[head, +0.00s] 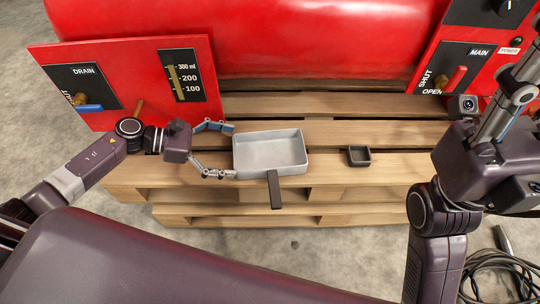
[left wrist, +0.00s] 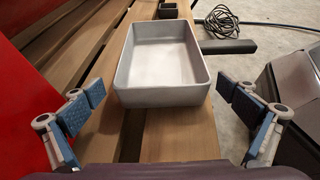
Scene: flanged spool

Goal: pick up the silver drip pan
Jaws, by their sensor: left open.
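The silver drip pan (head: 270,151) is a shallow rectangular tray with a dark handle (head: 275,190) pointing toward me. It sits on the wooden pallet (head: 330,131) and looks empty. My left gripper (head: 228,151) is open at the pan's left end, with one finger toward the back and one toward the front. In the left wrist view the pan (left wrist: 162,97) lies ahead of the two spread fingers (left wrist: 158,112), with a gap on both sides. The right arm (head: 465,170) shows at the right of the head view; I cannot make out its gripper's fingers.
A small dark square cup (head: 359,156) stands on the pallet right of the pan. A red tank (head: 300,40) lies behind, with a red DRAIN panel (head: 130,80) at left and a MAIN panel (head: 470,60) at right. A coiled black cable (head: 500,278) lies on the floor.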

